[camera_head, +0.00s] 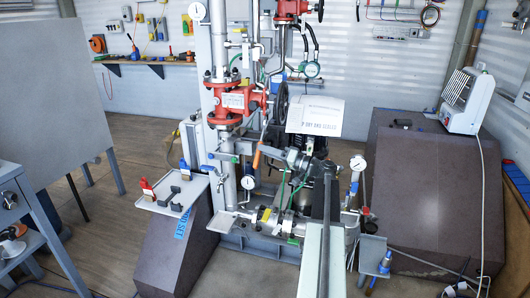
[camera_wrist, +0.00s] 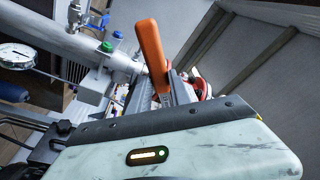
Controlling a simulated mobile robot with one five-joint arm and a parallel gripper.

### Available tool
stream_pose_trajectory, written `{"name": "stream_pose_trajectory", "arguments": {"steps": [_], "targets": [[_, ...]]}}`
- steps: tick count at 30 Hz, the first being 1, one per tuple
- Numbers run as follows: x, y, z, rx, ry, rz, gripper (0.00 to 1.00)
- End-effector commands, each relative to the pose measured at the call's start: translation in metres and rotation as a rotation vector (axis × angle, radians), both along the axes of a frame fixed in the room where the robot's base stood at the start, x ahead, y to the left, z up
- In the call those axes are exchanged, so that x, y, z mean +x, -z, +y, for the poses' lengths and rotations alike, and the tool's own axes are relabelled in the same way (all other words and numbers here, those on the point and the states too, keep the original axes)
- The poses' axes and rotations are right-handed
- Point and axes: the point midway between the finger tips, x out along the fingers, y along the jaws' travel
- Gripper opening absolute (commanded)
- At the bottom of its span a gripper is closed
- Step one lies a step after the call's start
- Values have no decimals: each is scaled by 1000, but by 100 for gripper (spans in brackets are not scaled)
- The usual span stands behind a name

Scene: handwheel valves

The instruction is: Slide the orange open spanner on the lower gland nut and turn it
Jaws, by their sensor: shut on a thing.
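The orange spanner (camera_head: 257,158) shows as a short orange handle at the end of my gripper (camera_head: 272,152) in the head view. In the wrist view the orange handle (camera_wrist: 151,52) stands up from between the jaws of my gripper (camera_wrist: 155,95), tilted a little left. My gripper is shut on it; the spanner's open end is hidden. The lower red valve (camera_head: 230,101) stands on the pipework, above and left of my gripper. I cannot make out the lower gland nut clearly. The spanner looks apart from the red valve in the head view.
A white sign (camera_head: 315,117) hangs right behind my gripper. A small tray (camera_head: 172,197) with loose parts is at left. A grey pipe (camera_wrist: 85,48) runs close by in the wrist view.

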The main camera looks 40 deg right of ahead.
Motion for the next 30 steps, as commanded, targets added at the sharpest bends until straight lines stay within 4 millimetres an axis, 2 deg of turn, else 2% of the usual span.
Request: {"name": "stream_pose_trajectory", "arguments": {"steps": [30], "targets": [[13,-22,-18,1,-2,0,0]]}}
